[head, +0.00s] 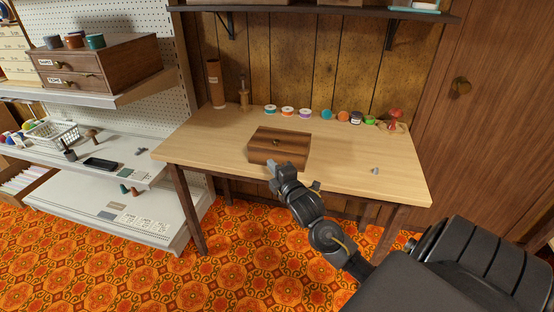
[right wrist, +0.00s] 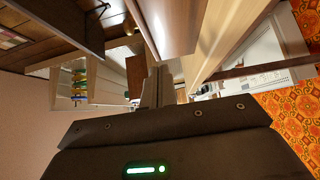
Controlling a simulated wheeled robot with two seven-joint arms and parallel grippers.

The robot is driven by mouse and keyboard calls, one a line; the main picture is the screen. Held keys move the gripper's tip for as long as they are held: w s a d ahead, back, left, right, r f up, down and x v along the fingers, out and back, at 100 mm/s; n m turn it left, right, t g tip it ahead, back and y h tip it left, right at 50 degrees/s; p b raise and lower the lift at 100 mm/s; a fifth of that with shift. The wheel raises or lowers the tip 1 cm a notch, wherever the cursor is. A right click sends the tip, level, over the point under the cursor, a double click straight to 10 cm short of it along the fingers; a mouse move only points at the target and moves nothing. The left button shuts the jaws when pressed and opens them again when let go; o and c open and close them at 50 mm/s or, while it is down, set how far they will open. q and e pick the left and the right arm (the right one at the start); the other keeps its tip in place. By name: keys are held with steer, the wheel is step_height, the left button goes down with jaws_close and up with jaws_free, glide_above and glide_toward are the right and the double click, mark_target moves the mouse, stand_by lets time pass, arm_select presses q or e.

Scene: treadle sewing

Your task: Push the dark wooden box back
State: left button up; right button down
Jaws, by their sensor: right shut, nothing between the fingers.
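The dark wooden box (head: 284,138) sits on the light wooden table, near its front edge, left of the middle. It has a small round knob on its front face. My right gripper (head: 272,168) is shut and empty, just in front of the lower part of the box's front. Whether its fingertips touch the box I cannot tell. My left gripper is not in view.
The table (head: 345,172) has bare room behind and right of the box. Several thread spools (head: 305,113) line its back, with a brown cylinder (head: 215,84) and a red object (head: 394,119) there. A small metal piece (head: 376,171) lies at front right. White shelves (head: 125,172) stand left.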

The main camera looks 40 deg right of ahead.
mark_target(271, 152)
steer(key=w+d, duration=0.2)
steer(key=shift+d, duration=0.4)
steer(key=shift+w+d, duration=0.25)
steer(key=shift+d, duration=0.1)
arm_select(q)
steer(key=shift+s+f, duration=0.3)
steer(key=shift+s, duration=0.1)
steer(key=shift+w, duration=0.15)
